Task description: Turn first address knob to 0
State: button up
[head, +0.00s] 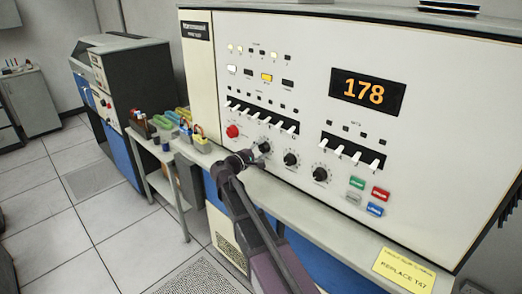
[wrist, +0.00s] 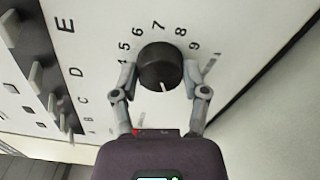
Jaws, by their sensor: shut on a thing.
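The first address knob (wrist: 160,66) is black and round, with a short white mark on its lower part in the wrist view. Digits from 4 to 9 show around its upper side; the dial below is hidden by my gripper. My gripper (wrist: 161,76) has one finger on each side of the knob, shut on it. In the head view, my gripper (head: 252,155) is at the leftmost of three black knobs (head: 265,147) on the white panel (head: 300,60). The orange display (head: 367,91) reads 178.
The second knob (head: 291,159) and third knob (head: 320,174) are just right of my gripper. A red button (head: 232,131) and a row of white switches (head: 262,118) are close above. A narrow ledge (head: 335,240) with a yellow note (head: 403,270) runs below.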

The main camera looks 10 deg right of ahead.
jog(key=shift+w+r+n, duration=0.1)
jog(key=shift+r+n, duration=0.05)
jog(key=shift+n, duration=1.05)
jog(key=o, duration=1.2)
jog(key=shift+d, duration=0.15)
jog(key=shift+a, duration=0.2)
jog(key=v, duration=1.1)
jog(key=shift+s+a, duration=0.25)
jog(key=shift+s, duration=0.05)
